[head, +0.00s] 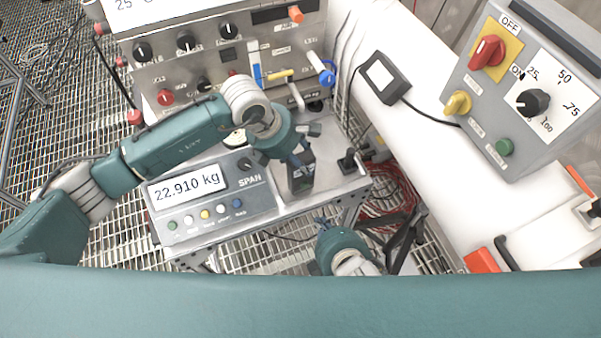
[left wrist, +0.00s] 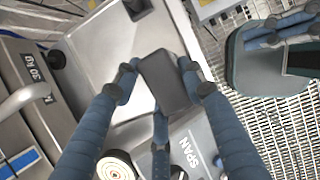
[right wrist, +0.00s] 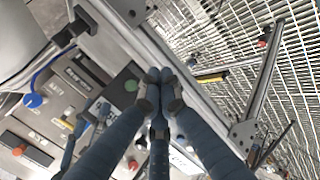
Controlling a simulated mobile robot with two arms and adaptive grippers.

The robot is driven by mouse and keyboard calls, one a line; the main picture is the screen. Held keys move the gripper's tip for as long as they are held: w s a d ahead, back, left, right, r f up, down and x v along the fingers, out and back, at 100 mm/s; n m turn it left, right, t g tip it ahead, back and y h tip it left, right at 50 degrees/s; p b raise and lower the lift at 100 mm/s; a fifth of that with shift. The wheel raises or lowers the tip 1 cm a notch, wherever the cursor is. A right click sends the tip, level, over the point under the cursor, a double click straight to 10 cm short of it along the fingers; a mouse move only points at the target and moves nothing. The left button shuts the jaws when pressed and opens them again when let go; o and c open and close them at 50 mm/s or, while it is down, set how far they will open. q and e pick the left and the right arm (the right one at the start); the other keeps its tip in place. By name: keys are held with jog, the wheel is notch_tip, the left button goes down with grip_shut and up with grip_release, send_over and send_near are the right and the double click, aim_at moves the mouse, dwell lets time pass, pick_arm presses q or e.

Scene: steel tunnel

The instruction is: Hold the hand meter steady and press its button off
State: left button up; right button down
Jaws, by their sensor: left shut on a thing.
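The hand meter (head: 301,174) is a small dark box held upright above the bench's right part. My left gripper (head: 298,152) is shut on it from above. In the left wrist view the fingers grip the meter (left wrist: 166,84) on both sides, and only its plain dark back or end shows.
A weighing scale (head: 212,222) reading 22.910 kg is left of the meter. A black lever (head: 348,162) stands close on its right. An instrument panel (head: 215,55) is behind. A grey control box (head: 520,125) is at the right. Grating floor lies in front.

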jog(key=shift+w+a, duration=0.65)
jog(key=shift+w, duration=0.65)
jog(key=shift+w+a, duration=0.6)
jog(key=shift+w, duration=0.7)
jog(key=shift+w+a, duration=0.65)
jog(key=shift+w, duration=0.65)
jog(key=shift+w, duration=0.15)
jog(key=shift+w+a, duration=0.2)
jog(key=shift+w, duration=0.05)
jog(key=shift+s+d+r, duration=0.1)
jog(key=shift+s+d, duration=0.1)
jog(key=shift+s, duration=0.15)
jog(key=s+d, duration=0.2)
jog(key=s, duration=0.3)
jog(key=shift+s+d, duration=0.25)
jog(key=shift+d, duration=0.1)
